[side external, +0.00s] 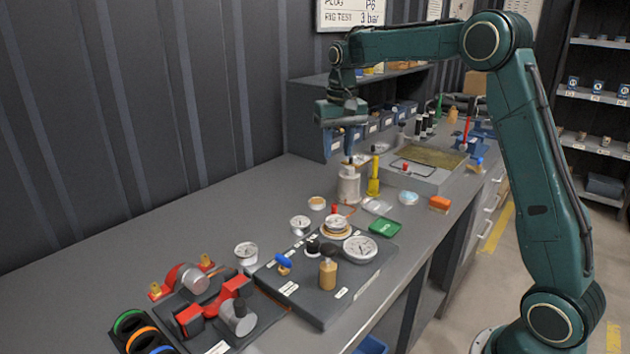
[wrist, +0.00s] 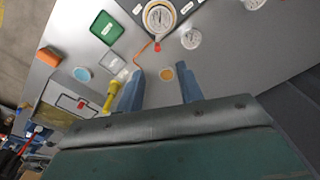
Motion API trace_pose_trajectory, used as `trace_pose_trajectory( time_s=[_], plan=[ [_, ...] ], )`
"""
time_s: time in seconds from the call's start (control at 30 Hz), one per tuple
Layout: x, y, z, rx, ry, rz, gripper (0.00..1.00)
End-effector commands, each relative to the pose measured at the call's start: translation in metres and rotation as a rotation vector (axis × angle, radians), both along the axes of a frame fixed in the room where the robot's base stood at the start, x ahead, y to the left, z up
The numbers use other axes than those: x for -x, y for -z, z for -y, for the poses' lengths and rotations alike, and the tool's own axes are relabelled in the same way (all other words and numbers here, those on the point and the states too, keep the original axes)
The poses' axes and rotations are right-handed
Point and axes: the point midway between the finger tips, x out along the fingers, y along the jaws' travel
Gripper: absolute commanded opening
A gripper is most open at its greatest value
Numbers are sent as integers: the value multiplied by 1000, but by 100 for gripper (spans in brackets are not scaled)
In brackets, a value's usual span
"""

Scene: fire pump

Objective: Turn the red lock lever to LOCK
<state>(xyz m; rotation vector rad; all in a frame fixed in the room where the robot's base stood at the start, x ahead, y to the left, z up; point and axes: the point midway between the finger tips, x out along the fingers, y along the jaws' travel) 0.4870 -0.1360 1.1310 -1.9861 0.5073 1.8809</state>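No lever marked LOCK can be read in either view, so I cannot tell which red part is the lock lever. Red parts (side external: 234,286) sit on a dark fixture at the front left. A small red tip (side external: 335,209) is beside the brass-rimmed gauge on the grey plate; it also shows in the wrist view (wrist: 158,46). A small red handle (side external: 405,167) lies on the far tray. My gripper (side external: 342,150) points down high over the bench, near a grey cylinder (side external: 348,186). In the wrist view its two blue-grey fingers are apart with nothing between them (wrist: 159,90).
The grey plate (side external: 320,312) carries gauges, a blue-handled valve and a brass fitting (side external: 328,272). A yellow post (side external: 373,178) stands close to my gripper. A green tray (side external: 384,228) and an orange block (side external: 439,203) lie at the bench's right edge. The bench's left side is clear.

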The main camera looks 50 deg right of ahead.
Motion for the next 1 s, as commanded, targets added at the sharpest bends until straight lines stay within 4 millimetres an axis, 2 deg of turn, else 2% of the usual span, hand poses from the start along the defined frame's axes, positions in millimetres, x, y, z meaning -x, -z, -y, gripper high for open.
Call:
trace_pose_trajectory(
  time_s=[0.1, 0.3, 0.67, 0.87, 1.0],
  plan=[
    [-15, 17, 14, -8, 33, -27, 37],
    [-26, 31, 25, -15, 60, -47, 37],
    [-27, 36, 26, -16, 63, -51, 37],
    [-27, 49, 26, -16, 63, -53, 37],
    [-26, 65, 26, -17, 63, -54, 37]
  ],
)
